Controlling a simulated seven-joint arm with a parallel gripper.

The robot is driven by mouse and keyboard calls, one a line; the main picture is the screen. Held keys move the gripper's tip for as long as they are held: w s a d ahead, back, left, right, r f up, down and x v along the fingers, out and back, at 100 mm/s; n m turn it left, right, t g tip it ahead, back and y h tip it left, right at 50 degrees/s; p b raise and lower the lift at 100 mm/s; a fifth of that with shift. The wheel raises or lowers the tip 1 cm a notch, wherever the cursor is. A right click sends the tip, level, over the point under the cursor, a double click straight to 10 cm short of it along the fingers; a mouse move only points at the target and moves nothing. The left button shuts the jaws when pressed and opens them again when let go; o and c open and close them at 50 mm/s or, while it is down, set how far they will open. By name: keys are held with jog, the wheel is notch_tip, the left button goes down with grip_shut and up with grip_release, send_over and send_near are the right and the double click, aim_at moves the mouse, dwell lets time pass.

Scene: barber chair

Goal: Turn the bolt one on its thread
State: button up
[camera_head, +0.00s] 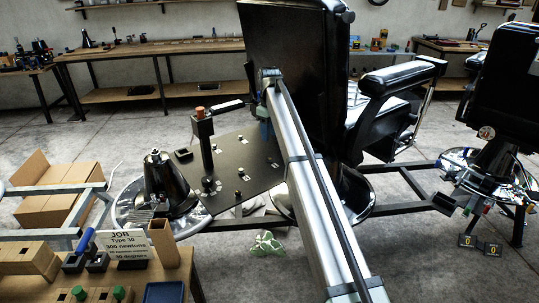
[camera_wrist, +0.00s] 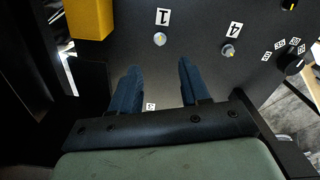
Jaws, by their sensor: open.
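In the wrist view, bolt one (camera_wrist: 159,39) is a small silver bolt head below a white label "1" on a dark plate (camera_wrist: 195,22). My gripper (camera_wrist: 159,68) is open, its two blue fingers apart with nothing between them. The fingertips are short of bolt one in the picture; their height above the plate is hard to tell. Bolt four (camera_wrist: 228,51) sits to the right by its label "4". Another label shows between the fingers, partly hidden. In the head view, the plate (camera_head: 230,150) lies partly behind my arm, and which bolt is number one is unclear.
A yellow block (camera_wrist: 90,18) stands left of bolt one, and a numbered dial (camera_wrist: 293,63) lies to the right. In the head view, a black post with an orange top (camera_head: 203,140) rises from the plate. The chair (camera_head: 292,55) stands close behind.

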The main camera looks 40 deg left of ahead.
aim_at(270, 159)
notch_tip(270, 159, down, 10)
jog(key=shift+f, duration=0.1)
dwell(0.4)
grip_shut()
dwell(0.3)
